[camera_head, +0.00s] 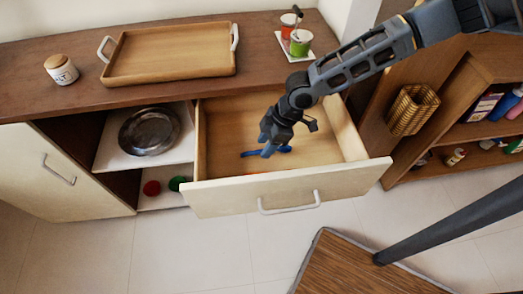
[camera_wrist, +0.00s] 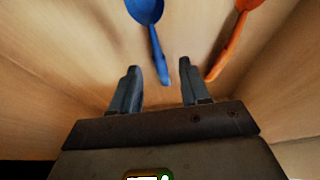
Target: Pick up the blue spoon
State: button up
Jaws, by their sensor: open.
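The blue spoon (camera_wrist: 151,32) lies on the drawer floor in the wrist view. Its bowl is at the top and its handle runs down to an end between and just beyond my open fingertips. My gripper (camera_wrist: 158,82) is empty, with a finger on each side of the handle's line. In the head view my gripper (camera_head: 268,146) reaches down into the open drawer (camera_head: 225,120). Blue parts of the spoon (camera_head: 250,154) show beside the fingers, and the rest is hidden by them.
An orange utensil (camera_wrist: 228,40) lies right of the spoon, near the drawer wall. The drawer front (camera_head: 290,187) and sides enclose my gripper. A wooden tray (camera_head: 170,55) and a white jar (camera_head: 61,70) stand on the counter above. A shelf unit (camera_head: 465,125) is at the right.

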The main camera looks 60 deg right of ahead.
jog(key=shift+x, duration=0.8)
jog(key=shift+s, duration=0.1)
jog(key=shift+c, duration=0.3)
grip_shut()
